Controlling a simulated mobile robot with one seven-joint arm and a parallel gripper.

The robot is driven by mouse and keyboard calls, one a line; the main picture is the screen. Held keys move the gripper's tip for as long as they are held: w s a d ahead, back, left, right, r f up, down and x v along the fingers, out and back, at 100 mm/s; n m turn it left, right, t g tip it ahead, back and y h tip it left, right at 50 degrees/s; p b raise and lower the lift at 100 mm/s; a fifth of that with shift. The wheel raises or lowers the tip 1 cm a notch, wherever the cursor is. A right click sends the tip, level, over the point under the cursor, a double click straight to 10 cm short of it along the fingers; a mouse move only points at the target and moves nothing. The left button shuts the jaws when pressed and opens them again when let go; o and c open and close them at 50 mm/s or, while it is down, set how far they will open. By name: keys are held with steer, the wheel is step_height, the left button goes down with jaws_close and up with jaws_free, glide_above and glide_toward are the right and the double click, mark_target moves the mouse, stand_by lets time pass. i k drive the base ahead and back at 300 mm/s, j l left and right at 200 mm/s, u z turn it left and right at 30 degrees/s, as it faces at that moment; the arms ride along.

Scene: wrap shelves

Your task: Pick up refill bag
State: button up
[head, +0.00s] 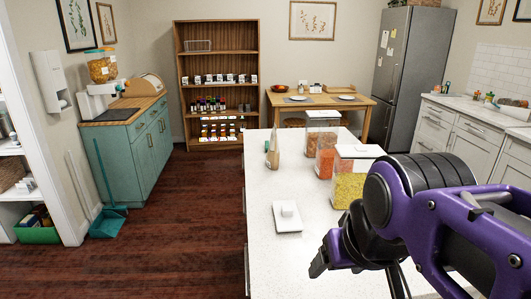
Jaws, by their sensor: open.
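A brown paper bag (273,150), which looks like the refill bag, stands upright on the white island counter (262,255) near its left side. Something small and green shows at its left edge; I cannot tell whether it is part of the bag. My gripper (352,280) is open and empty in the head view, at the lower right over the near part of the counter. It is well short of the bag and apart from it.
Clear containers stand right of the bag: one at the back (322,117), one with orange contents (325,162), one with yellow-green contents (349,188). A white square lid (287,217) lies in front of the bag. The counter's left strip is otherwise clear.

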mark_target(273, 155)
steer(key=k+j+u, duration=0.1)
steer(key=u, duration=0.3)
steer(key=j+u, duration=0.4)
steer(key=k+j+u, duration=0.1)
steer(key=u, duration=0.3)
steer(key=i+j+u, duration=0.1)
steer(key=j+u, duration=0.25)
steer(key=u, duration=0.15)
steer(key=i+j+u, duration=0.15)
steer(key=j+u, duration=0.3)
steer(key=i+z, duration=0.45)
steer(key=i+j+z, duration=0.1)
steer(key=i+z, duration=0.15)
steer(key=z, duration=0.15)
steer(key=i+l+z, duration=0.2)
steer(key=i+z, duration=0.6)
steer(key=z, duration=0.15)
steer(key=i+z, duration=0.5)
steer(key=i, duration=0.6)
steer(key=i+j+z, duration=0.15)
steer(key=i+z, duration=0.3)
steer(key=i+j+z, duration=0.2)
steer(key=z, duration=0.25)
